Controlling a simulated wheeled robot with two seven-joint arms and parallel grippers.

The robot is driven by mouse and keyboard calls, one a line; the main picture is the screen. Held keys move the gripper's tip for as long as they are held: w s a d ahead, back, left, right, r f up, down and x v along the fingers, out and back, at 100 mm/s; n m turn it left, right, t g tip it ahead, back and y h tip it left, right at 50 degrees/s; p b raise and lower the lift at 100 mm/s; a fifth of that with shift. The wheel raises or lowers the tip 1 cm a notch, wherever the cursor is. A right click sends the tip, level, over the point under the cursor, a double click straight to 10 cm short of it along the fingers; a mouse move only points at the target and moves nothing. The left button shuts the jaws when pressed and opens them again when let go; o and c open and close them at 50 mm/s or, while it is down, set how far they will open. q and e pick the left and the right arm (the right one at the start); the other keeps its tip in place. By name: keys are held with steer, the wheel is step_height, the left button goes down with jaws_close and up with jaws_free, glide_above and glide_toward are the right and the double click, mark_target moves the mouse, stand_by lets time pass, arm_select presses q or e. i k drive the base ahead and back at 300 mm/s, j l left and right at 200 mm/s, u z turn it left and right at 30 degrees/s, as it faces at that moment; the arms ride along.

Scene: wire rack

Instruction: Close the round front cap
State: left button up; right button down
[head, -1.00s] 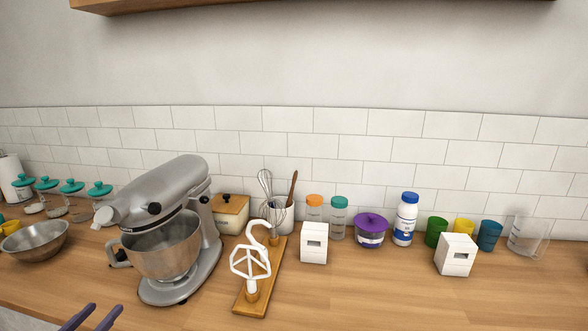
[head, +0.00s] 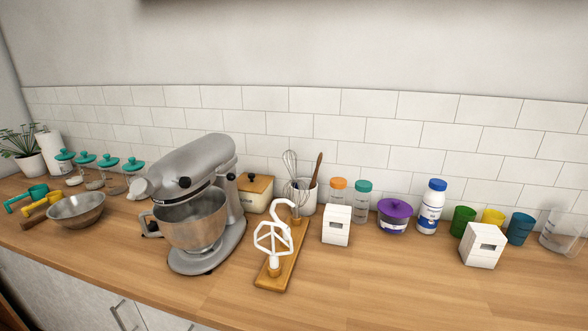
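The silver-grey stand mixer (head: 195,165) stands on the wooden counter left of centre, with its head pointing left. At the front end of its head is the round front cap (head: 139,188), a pale disc that appears to jut out from the nose. Its hinge and exact angle are too small to tell. The steel mixing bowl (head: 190,222) sits under the mixer head. Neither of my grippers is in view, so nothing of mine is seen touching the mixer or cap.
A wooden board (head: 281,262) with white beaters stands right of the mixer. A loose steel bowl (head: 77,210), measuring cups (head: 42,199) and teal-lidded jars (head: 110,172) lie to the left. The wooden counter (head: 370,285) is clear at the front right.

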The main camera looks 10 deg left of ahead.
mark_target(138, 186)
steer(key=u, duration=1.25)
